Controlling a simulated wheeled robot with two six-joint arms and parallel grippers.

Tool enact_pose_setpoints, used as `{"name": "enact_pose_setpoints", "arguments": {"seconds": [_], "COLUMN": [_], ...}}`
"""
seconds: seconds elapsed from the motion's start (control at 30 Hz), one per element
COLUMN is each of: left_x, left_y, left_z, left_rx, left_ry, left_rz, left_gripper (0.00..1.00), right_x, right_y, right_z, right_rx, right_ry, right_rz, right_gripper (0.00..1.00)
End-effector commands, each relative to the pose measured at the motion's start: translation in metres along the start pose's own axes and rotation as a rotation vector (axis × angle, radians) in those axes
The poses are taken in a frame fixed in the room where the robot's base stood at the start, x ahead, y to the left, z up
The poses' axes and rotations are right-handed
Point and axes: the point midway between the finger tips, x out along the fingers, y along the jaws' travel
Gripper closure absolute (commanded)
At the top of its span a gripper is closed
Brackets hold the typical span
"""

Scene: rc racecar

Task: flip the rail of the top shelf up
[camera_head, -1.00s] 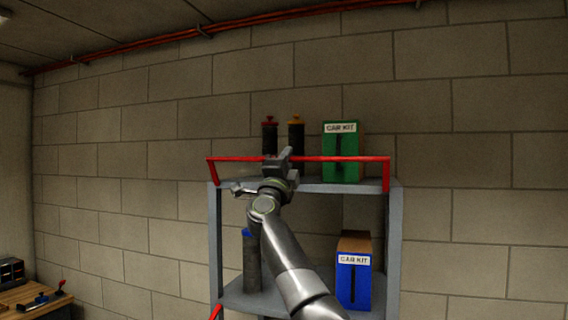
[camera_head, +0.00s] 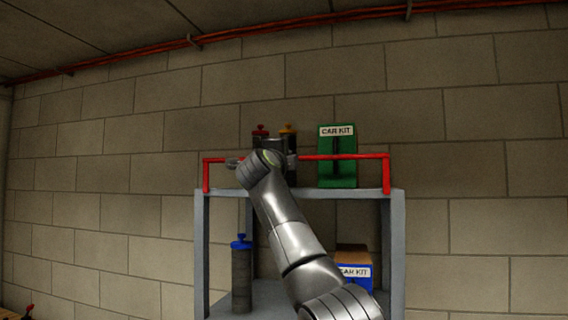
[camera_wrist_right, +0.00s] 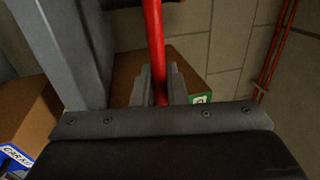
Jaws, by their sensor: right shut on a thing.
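The red rail (camera_head: 345,157) of the top shelf (camera_head: 375,193) runs across the shelf's front. Its end posts stand about upright on the shelf's corners. My right gripper is shut on the rail's bar left of the middle; in the wrist view the fingers (camera_wrist_right: 158,88) close around the red bar (camera_wrist_right: 153,35). In the head view my right wrist hides most of the fingers and part of the bar. My left gripper is in neither view.
On the top shelf stand a red-topped canister (camera_head: 260,131), a yellow-topped canister (camera_head: 288,130) and a green car kit box (camera_head: 326,172), behind the rail. Below are a blue-topped canister (camera_head: 241,280) and a blue car kit box (camera_head: 362,283). A brick wall is behind.

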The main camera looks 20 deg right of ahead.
Motion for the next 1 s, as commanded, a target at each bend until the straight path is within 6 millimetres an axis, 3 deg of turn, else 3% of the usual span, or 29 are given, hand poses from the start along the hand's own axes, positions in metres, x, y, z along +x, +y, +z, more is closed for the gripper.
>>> {"name": "enact_pose_setpoints", "arguments": {"seconds": [0.43, 0.47, 0.6, 1.0], "left_x": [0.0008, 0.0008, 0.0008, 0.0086], "left_y": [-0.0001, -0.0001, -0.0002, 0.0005], "left_z": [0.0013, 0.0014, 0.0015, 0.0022], "left_rx": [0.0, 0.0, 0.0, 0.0], "left_ry": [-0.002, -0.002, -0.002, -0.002], "left_rz": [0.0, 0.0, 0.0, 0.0], "left_gripper": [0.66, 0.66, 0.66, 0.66], "right_x": [-0.0002, -0.0002, -0.0002, -0.0071], "right_y": [0.0012, 0.0013, 0.0012, 0.0027], "right_z": [-0.0001, -0.0002, -0.0002, -0.0002], "right_rx": [0.0, 0.0, 0.0, 0.001], "right_ry": [-0.001, -0.001, -0.001, 0.0], "right_rz": [0.012, 0.012, 0.012, 0.009], "right_gripper": [1.0, 0.87, 0.7, 0.7]}}
